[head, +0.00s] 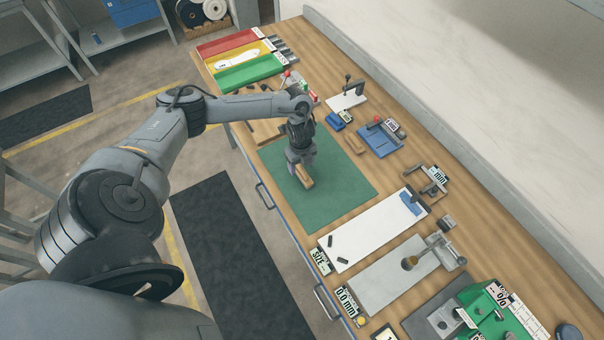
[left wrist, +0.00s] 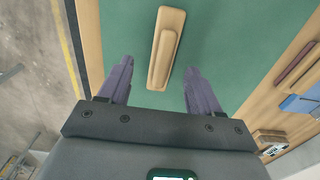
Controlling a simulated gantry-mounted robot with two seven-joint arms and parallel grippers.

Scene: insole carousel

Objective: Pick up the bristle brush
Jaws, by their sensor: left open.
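The wooden bristle brush (head: 305,177) lies on the green mat, just below my left gripper (head: 298,162) in the head view. In the left wrist view the brush (left wrist: 165,48) shows a pale wooden back with a raised grip along it; its bristles are hidden. The two fingers of my left gripper (left wrist: 158,75) are apart, and the lower end of the brush shows between their tips. I see no contact, and the height gap is hard to judge. My right gripper is not in view.
The green mat (head: 342,190) has free room around the brush. A white board (head: 365,235) lies nearer, and red, yellow and green trays (head: 250,74) lie at the far end.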

